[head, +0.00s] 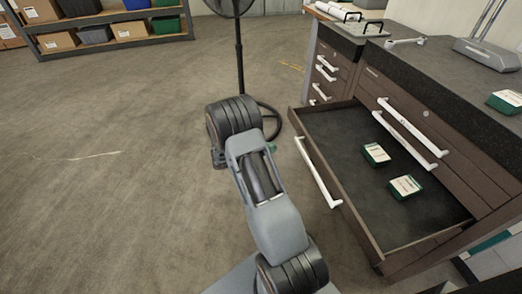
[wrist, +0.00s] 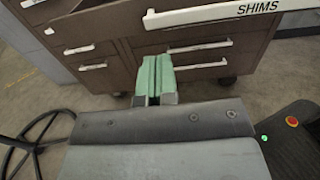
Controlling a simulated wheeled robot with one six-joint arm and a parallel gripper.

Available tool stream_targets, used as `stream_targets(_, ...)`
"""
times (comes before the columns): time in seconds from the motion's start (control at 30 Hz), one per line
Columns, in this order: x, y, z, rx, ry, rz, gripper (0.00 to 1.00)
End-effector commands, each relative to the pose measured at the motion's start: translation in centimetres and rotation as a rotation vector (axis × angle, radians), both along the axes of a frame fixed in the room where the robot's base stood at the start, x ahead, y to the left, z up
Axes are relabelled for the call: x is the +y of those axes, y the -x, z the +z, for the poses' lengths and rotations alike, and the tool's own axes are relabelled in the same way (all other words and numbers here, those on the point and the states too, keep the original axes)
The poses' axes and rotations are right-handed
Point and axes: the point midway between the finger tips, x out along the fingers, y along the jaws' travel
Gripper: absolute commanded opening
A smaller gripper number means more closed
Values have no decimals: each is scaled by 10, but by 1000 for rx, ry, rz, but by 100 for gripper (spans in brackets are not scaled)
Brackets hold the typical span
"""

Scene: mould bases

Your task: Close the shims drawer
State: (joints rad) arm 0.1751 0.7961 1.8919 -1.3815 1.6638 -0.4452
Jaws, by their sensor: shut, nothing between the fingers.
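The shims drawer (head: 340,140) is pulled well out of the brown cabinet at the right in the head view. Its white handle (head: 318,172) runs along its front. In the wrist view the handle (wrist: 212,15), lettered SHIMS, crosses the top right. Two green-and-white boxes lie in the drawer, one farther back (head: 375,154) and one nearer (head: 405,187). My gripper (wrist: 155,78) has its green fingers shut and empty, just below the handle's left end in the wrist view; I cannot tell the exact gap. In the head view my arm hides most of it.
The cabinet (head: 440,140) has other drawers, which look shut. A fan on a black pole (head: 239,60) stands behind my arm. A shelf with bins (head: 110,40) is at the back left. The floor (head: 90,170) at left is open.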

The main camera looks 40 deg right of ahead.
Motion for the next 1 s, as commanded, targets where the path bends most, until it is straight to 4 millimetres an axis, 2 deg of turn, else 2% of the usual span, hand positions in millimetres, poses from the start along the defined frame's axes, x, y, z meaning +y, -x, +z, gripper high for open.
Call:
stream_targets(0.2,-37,16,-1,0,-1,-4,0)
stream_targets(0.4,-58,24,0,-1,-1,-2,0)
stream_targets(0.63,-69,29,0,0,-1,0,0)
stream_targets(1.0,-70,29,0,0,-1,0,0)
